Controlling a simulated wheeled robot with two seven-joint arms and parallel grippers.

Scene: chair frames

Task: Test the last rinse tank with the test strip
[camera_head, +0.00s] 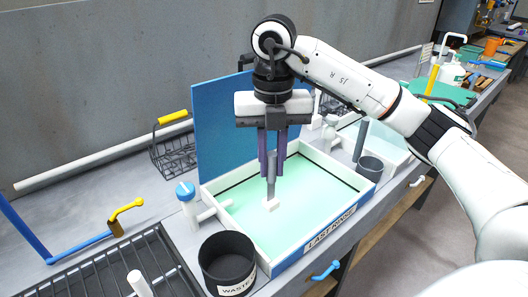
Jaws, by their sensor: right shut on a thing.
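The last rinse tank (318,240) is a white and blue-fronted tray labelled "LAST RINSE", holding pale green liquid. A blue panel (215,125) stands upright at its back. My right gripper (271,172) points straight down over the tank, shut on a thin grey strip, which I take for the test strip (271,188). The strip hangs upright from the jaws, with a small white piece (271,205) at its lower end. That end is at or just above the liquid; I cannot tell whether it is wet. My left gripper is not in view.
A black waste bin (234,286) stands at the tank's front left corner. A blue-capped white fitting (187,200) is at its left side. A grey cup (369,168) sits at the right end. A wire basket (172,153) is behind; a dark rack (105,272) lies front left.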

